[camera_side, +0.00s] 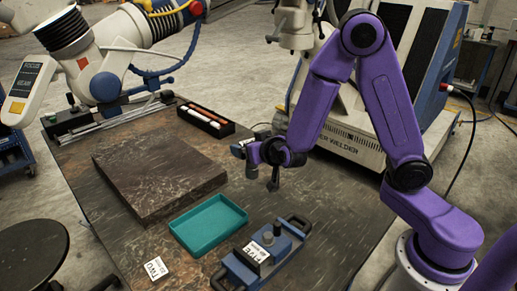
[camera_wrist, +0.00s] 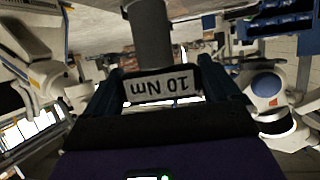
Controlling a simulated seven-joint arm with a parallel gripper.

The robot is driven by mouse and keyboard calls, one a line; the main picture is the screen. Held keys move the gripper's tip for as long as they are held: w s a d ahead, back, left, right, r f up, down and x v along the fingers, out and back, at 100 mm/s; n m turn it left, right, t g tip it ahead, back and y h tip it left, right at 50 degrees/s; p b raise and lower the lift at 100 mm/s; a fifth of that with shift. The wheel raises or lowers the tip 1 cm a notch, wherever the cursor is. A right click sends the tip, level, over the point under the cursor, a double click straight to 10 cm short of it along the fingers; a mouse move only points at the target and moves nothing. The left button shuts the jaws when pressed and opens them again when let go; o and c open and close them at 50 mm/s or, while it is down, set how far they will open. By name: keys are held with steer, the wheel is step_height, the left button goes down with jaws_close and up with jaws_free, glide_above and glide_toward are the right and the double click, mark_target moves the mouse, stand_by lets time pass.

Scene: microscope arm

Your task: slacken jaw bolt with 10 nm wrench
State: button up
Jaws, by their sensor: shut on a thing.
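My gripper (camera_side: 250,153) is at the end of the purple arm, raised above the right part of the table. It is shut on the 10 Nm wrench. In the wrist view, the wrench's label (camera_wrist: 163,88) reads "10 Nm" upside down between the two dark fingers, with a grey cylinder (camera_wrist: 152,35) beyond it. A blue fixture (camera_side: 235,270) with black handles lies at the table's front, below my gripper. A dark round knob and a small grey bolt-like part (camera_side: 277,229) stand on it. I cannot tell which part is the jaw bolt. The wrench is apart from the fixture.
An empty teal tray (camera_side: 208,226) lies left of the fixture. A dark stone slab (camera_side: 158,172) covers the table's middle left. A black box (camera_side: 205,121) holds red and white rods at the back. A "TWO" card (camera_side: 155,268) lies near the front. A white microscope arm (camera_side: 95,70) stands at left.

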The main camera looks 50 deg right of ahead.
steer(key=s+a+r+m+g+h, duration=0.1)
steer(key=s+a+m+g+h, duration=0.1)
steer(key=s+a, duration=0.3)
steer(key=s+a+r+m+g+h, duration=0.1)
steer(key=s+a+m+h, duration=0.3)
steer(key=s, duration=0.6)
steer(key=shift+s+a+m+g+h, duration=0.35)
steer(key=shift+a+m+g+h, duration=0.05)
steer(key=shift+a+g, duration=0.15)
steer(key=shift+f, duration=2.6)
steer(key=shift+f, duration=1.6)
